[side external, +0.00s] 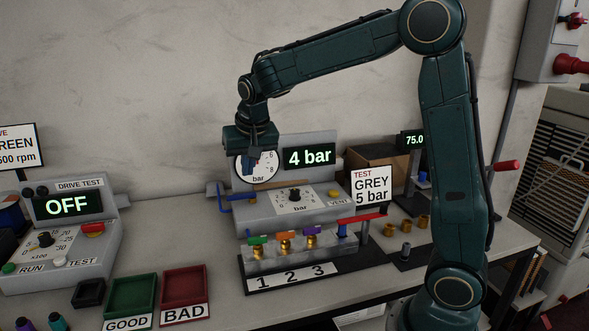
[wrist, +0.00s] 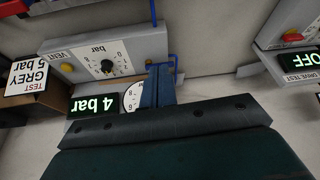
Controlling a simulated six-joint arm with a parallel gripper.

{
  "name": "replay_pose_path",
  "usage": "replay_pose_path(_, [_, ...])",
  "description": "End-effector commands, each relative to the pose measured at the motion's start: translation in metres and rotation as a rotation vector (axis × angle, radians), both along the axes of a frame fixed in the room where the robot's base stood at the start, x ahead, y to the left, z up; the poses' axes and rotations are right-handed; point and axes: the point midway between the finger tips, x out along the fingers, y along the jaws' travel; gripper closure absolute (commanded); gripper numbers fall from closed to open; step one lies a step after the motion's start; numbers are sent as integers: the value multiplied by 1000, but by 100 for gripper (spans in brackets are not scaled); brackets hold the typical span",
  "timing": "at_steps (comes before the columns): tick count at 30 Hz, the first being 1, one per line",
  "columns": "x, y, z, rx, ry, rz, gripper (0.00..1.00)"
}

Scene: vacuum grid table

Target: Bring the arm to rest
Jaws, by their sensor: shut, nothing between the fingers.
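My gripper (side external: 252,167) hangs from the dark green arm in front of the round bar gauge (side external: 245,181), above the pressure bench. In the wrist view its blue fingers (wrist: 158,72) are together with nothing between them. The pressure unit (side external: 327,201) has a dial, a yellow VENT button and a display (side external: 309,156) reading 4 bar. In the wrist view the unit (wrist: 125,48) appears upside down, and the gripper partly covers the gauge (wrist: 132,97).
A manifold (side external: 297,252) with several coloured valves stands below, with a red lever (side external: 361,218) at right. A sign (side external: 371,186) reads GREY 5 bar. Green GOOD (side external: 131,294) and red BAD (side external: 184,285) trays lie left. The drive tester display (side external: 67,205) reads OFF. Space above the bench is clear.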

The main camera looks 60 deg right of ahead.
Motion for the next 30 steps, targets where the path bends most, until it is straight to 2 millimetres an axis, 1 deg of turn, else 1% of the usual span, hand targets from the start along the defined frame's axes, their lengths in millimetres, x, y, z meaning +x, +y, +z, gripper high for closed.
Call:
replay_pose_path(1, [-12,4,9,0,-6,25,100])
replay_pose_path(6, [-48,17,28,1,-18,111,100])
replay_pose_path(14, [-107,35,47,-3,-36,245,100])
replay_pose_path(21, [-162,51,53,-14,-55,370,100])
replay_pose_path(26, [-199,60,50,-24,-67,455,100])
replay_pose_path(30, [-228,68,44,-35,-80,526,100])
